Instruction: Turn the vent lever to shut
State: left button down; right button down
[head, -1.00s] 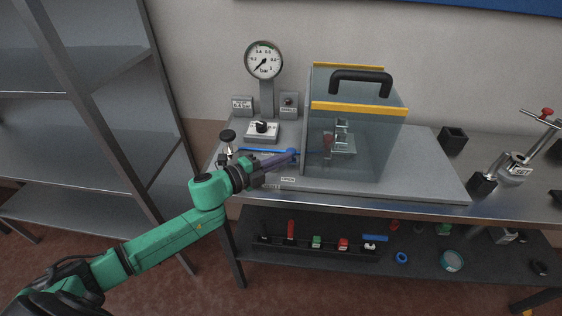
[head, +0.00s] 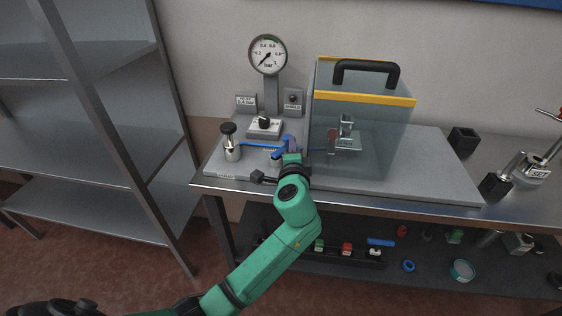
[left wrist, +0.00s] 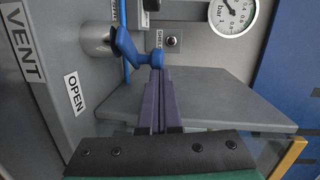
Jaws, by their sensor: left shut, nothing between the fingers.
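The blue vent lever (left wrist: 128,50) shows in the left wrist view on a silver valve body (left wrist: 97,39), with a round knob at its end. In the head view the lever (head: 287,139) is partly hidden by my left gripper. My left gripper (left wrist: 158,76) is shut and empty, its purple fingertips close beside the knob; I cannot tell whether they touch. It also shows in the head view (head: 293,143). An OPEN label (left wrist: 75,92) and a VENT label (left wrist: 22,42) lie on the plate by the valve. My right gripper is not in view.
A clear chamber (head: 360,140) with yellow edges and a black handle stands just right of my left gripper. A pressure gauge (head: 268,54) and a black-knobbed silver post (head: 231,142) stand behind and to the left. A shelf below holds several small parts.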

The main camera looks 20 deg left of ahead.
pick_arm(q)
jog(key=n+y+b, duration=0.1)
jog(key=w+n+g+y, duration=0.1)
jog(key=y, duration=0.1)
jog(key=shift+w+a+f+n+g+y+b, duration=0.1)
jog(key=shift+a+f+n+g+y+b, duration=0.05)
jog(key=shift+n+g+y+b, duration=0.2)
jog(key=shift+w+a, duration=0.15)
jog(key=shift+w, duration=0.1)
jog(key=shift+w+a+b, duration=0.15)
jog(key=shift+a+b, duration=0.1)
jog(key=shift+b, duration=0.1)
jog(key=shift+w, duration=0.1)
